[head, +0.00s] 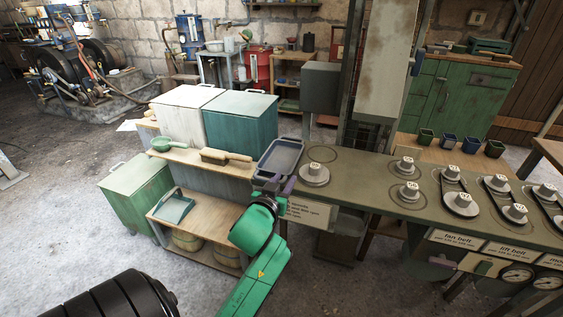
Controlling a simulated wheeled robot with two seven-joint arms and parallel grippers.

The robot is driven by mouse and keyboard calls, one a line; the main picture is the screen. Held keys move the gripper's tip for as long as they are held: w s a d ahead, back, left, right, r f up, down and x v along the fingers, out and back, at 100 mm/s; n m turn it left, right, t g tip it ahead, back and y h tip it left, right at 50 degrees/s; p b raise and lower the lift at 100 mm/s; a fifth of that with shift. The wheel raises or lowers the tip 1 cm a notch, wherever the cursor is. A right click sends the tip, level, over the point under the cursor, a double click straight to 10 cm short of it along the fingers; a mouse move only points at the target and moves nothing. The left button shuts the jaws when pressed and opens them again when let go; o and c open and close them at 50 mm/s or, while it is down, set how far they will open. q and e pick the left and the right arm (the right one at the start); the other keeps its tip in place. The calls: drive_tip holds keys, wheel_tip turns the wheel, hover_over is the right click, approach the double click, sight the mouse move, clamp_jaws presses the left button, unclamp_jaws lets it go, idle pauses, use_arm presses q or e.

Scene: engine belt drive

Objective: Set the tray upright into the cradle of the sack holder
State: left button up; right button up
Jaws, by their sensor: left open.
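A shallow grey-blue tray (280,157) is at the left end of the long workbench, tilted, with its open face towards me. My left gripper (273,184) is open at the tray's lower edge, its green wrist just below. Whether the fingers straddle or touch the tray's edge cannot be told. I cannot make out a sack holder or its cradle for certain, nor what supports the tray. My right gripper is not in view.
The workbench (375,172) carries several round weights or pulleys to the right of the tray. Left of it, a wooden shelf unit holds a brush (226,156), a green pan (173,144) and a teal scoop (173,207). White and teal bins (241,122) stand behind.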

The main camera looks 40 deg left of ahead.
sight(282, 158)
use_arm(q)
drive_tip(key=x, duration=1.4)
drive_tip(key=shift+s+a+f, duration=0.1)
drive_tip(key=shift+a+f, duration=0.15)
drive_tip(key=shift+s, duration=0.1)
clamp_jaws()
idle(0.4)
